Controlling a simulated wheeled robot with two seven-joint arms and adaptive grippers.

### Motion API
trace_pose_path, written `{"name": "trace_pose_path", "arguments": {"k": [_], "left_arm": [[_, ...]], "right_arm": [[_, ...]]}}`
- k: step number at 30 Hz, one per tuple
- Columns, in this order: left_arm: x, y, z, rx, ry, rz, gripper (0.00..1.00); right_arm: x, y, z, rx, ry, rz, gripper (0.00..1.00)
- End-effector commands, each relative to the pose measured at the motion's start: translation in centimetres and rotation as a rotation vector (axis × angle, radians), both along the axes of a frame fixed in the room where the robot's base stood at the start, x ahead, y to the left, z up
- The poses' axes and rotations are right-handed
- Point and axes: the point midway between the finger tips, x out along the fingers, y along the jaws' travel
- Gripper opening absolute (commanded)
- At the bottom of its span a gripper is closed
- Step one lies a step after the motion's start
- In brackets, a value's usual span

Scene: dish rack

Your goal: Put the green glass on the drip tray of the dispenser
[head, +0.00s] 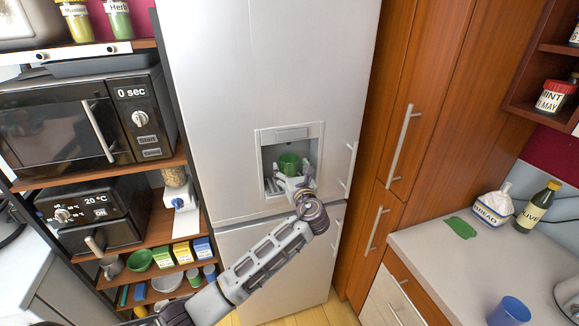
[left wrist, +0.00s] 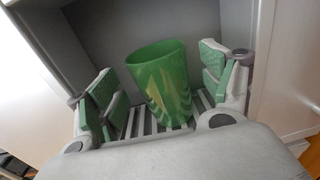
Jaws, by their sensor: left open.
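The green glass (head: 289,164) is inside the dispenser recess (head: 268,158) in the front of the fridge. In the left wrist view the green glass (left wrist: 160,84) stands roughly upright, slightly tilted in the picture, on the slatted drip tray (left wrist: 140,125). My left gripper (head: 291,180) is at the recess opening. In the left wrist view my left gripper (left wrist: 168,90) is open, with green-padded fingers on both sides of the glass and a visible gap to each. My right gripper is in no view.
The recess walls (left wrist: 90,35) stand close around the gripper. Shelves with a microwave (head: 85,120) and an oven (head: 90,215) are at left.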

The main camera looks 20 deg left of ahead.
Motion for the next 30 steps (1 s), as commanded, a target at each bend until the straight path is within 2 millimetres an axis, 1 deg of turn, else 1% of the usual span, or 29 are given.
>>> {"name": "trace_pose_path", "arguments": {"k": [1,9,15,21,30], "left_arm": [[-0.7,-0.5,-0.1,-0.002,0.001,-0.003,0.80],[-4.2,-2.6,-0.1,-0.002,0.001,-0.003,0.80],[-6.3,-3.8,0.0,-0.002,0.001,-0.002,0.80],[-7.4,-4.4,0.0,-0.001,-0.001,-0.001,0.80],[-7.5,-4.5,0.0,-0.001,-0.001,0.000,0.80]], "right_arm": [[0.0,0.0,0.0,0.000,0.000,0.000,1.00],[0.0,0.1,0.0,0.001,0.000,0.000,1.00],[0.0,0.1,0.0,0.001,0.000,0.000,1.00],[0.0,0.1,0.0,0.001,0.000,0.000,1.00],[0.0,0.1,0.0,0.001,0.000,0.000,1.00]]}}
